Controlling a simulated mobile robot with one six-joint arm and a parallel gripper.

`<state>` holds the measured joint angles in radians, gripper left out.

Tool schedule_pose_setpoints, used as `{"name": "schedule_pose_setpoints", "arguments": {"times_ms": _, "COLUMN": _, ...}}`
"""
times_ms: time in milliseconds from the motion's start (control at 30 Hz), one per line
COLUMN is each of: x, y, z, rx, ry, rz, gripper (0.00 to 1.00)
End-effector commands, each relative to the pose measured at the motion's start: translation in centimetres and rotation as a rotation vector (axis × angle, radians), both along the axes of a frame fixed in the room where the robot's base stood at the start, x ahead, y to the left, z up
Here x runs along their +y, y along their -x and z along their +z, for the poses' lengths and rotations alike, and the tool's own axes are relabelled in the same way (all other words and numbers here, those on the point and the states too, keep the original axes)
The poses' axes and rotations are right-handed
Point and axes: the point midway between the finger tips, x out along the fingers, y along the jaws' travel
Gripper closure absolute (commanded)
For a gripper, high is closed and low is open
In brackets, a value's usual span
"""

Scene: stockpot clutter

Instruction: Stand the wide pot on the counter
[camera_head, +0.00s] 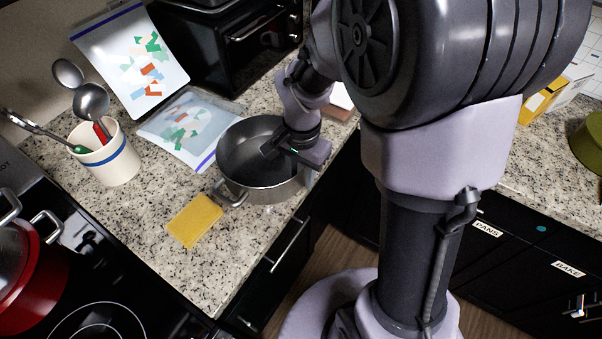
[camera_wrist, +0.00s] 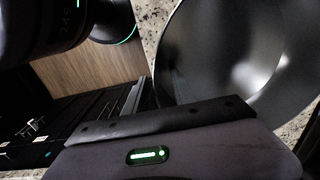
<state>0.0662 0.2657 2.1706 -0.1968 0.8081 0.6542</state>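The wide pot (camera_head: 270,191) is a grey metal pot with a dark inside and a loop handle at its lower left. It looks upright on the speckled counter (camera_head: 150,250), close to the front edge. I cannot tell whether its base rests fully on the counter. My gripper (camera_head: 292,152) is at the pot's right side, over the rim. In the wrist view the pot's inside (camera_wrist: 235,50) fills the upper right, beyond the gripper's body.
A yellow sponge (camera_head: 195,219) lies just left of the pot. Plastic bags (camera_head: 185,130) and a utensil crock (camera_head: 107,161) stand or lie behind it. A red pot (camera_head: 37,278) is on the stove at left. A black oven (camera_head: 240,38) stands at the back. Bare counter lies below the crock.

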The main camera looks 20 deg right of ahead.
Motion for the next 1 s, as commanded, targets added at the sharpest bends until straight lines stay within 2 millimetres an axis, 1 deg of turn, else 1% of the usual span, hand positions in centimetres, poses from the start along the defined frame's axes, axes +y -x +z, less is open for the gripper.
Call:
{"name": "schedule_pose_setpoints", "arguments": {"times_ms": 33, "x": 0.0, "y": -0.1, "z": 1.5, "rx": -0.004, "ry": 0.001, "rz": 0.0, "gripper": 0.69}}
{"name": "schedule_pose_setpoints", "arguments": {"times_ms": 67, "x": 0.0, "y": -0.1, "z": 2.4, "rx": -0.004, "ry": 0.001, "rz": 0.0, "gripper": 0.69}}
{"name": "schedule_pose_setpoints", "arguments": {"times_ms": 100, "x": 0.0, "y": -0.1, "z": 3.7, "rx": -0.005, "ry": 0.0, "rz": -0.001, "gripper": 0.69}}
{"name": "schedule_pose_setpoints", "arguments": {"times_ms": 200, "x": -0.1, "y": 0.0, "z": 6.7, "rx": -0.005, "ry": 0.0, "rz": -0.001, "gripper": 0.69}}
{"name": "schedule_pose_setpoints", "arguments": {"times_ms": 300, "x": -0.1, "y": 0.0, "z": 9.2, "rx": -0.004, "ry": 0.001, "rz": -0.001, "gripper": 0.69}}
{"name": "schedule_pose_setpoints", "arguments": {"times_ms": 400, "x": -0.1, "y": 0.1, "z": 10.8, "rx": -0.003, "ry": 0.0, "rz": 0.0, "gripper": 0.69}}
{"name": "schedule_pose_setpoints", "arguments": {"times_ms": 467, "x": -0.1, "y": 0.1, "z": 11.3, "rx": -0.002, "ry": 0.0, "rz": 0.0, "gripper": 0.69}}
{"name": "schedule_pose_setpoints", "arguments": {"times_ms": 533, "x": 0.2, "y": 0.6, "z": 12.4, "rx": -0.025, "ry": -0.005, "rz": 0.019, "gripper": 0.69}}
{"name": "schedule_pose_setpoints", "arguments": {"times_ms": 567, "x": 0.5, "y": 1.0, "z": 13.3, "rx": -0.048, "ry": -0.009, "rz": 0.041, "gripper": 0.69}}
{"name": "schedule_pose_setpoints", "arguments": {"times_ms": 633, "x": 1.5, "y": 3.0, "z": 15.9, "rx": -0.13, "ry": -0.023, "rz": 0.121, "gripper": 0.69}}
{"name": "schedule_pose_setpoints", "arguments": {"times_ms": 667, "x": 2.1, "y": 4.1, "z": 17.0, "rx": -0.174, "ry": -0.029, "rz": 0.167, "gripper": 0.69}}
{"name": "schedule_pose_setpoints", "arguments": {"times_ms": 700, "x": 2.8, "y": 5.6, "z": 18.3, "rx": -0.234, "ry": -0.033, "rz": 0.228, "gripper": 0.69}}
{"name": "schedule_pose_setpoints", "arguments": {"times_ms": 800, "x": 4.5, "y": 9.4, "z": 20.5, "rx": -0.378, "ry": -0.034, "rz": 0.376, "gripper": 0.69}}
{"name": "schedule_pose_setpoints", "arguments": {"times_ms": 900, "x": 5.6, "y": 12.1, "z": 21.2, "rx": -0.484, "ry": -0.023, "rz": 0.486, "gripper": 0.69}}
{"name": "schedule_pose_setpoints", "arguments": {"times_ms": 1000, "x": 6.0, "y": 13.3, "z": 21.4, "rx": -0.537, "ry": -0.014, "rz": 0.54, "gripper": 0.69}}
